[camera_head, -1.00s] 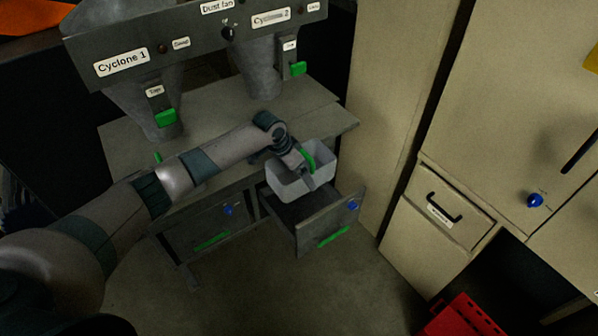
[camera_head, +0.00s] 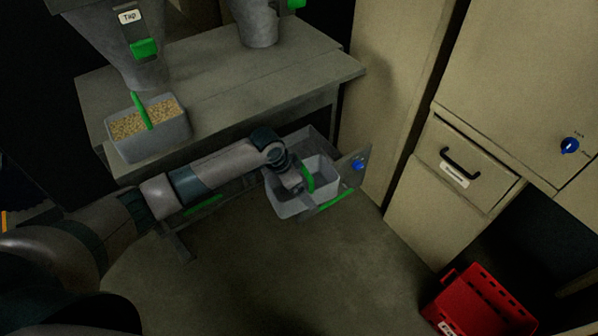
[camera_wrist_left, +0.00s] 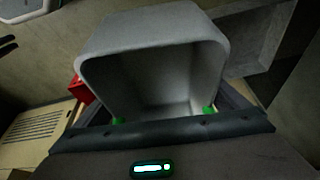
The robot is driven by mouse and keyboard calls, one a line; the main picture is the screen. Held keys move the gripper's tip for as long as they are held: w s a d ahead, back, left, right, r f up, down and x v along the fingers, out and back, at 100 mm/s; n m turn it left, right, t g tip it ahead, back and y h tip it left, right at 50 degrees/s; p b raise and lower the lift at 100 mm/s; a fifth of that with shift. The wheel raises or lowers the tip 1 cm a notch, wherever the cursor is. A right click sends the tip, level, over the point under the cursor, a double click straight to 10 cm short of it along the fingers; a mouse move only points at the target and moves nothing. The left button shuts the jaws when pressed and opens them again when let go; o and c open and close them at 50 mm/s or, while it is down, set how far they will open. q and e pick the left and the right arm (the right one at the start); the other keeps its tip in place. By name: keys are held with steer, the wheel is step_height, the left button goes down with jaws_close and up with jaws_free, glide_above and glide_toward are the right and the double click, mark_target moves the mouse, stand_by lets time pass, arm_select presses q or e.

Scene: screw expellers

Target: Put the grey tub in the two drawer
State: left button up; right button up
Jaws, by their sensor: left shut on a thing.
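The empty grey tub (camera_head: 287,209) hangs from my left gripper (camera_head: 305,186), which is shut on its green handle (camera_head: 309,178). My right gripper is not in view.
A second grey tub (camera_head: 155,143) full of grain stands on the bench (camera_head: 225,88) under the left cyclone spout. A beige cabinet (camera_head: 425,215) stands to the right. A red crate (camera_head: 480,305) is on the floor at the lower right. The floor in front is clear.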

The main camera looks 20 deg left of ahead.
arm_select(q)
steer(key=s+d+f+m+b, duration=0.1)
steer(key=s+f+b, duration=0.5)
steer(key=f+b, duration=0.4)
steer(key=s+d+f+m+b, duration=0.1)
steer(key=s+d+f+b, duration=0.1)
steer(key=s+f+b, duration=0.5)
step_height(320, 180, down, 7)
steer(key=b, duration=0.4)
steer(key=shift+s+d+h, duration=0.15)
steer(key=shift+d+h, duration=0.05)
steer(key=shift+h, duration=0.1)
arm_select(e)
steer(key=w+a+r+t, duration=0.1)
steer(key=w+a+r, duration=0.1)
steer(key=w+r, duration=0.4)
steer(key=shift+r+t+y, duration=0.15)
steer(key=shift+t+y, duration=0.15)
arm_select(q)
steer(key=shift+f, duration=0.1)
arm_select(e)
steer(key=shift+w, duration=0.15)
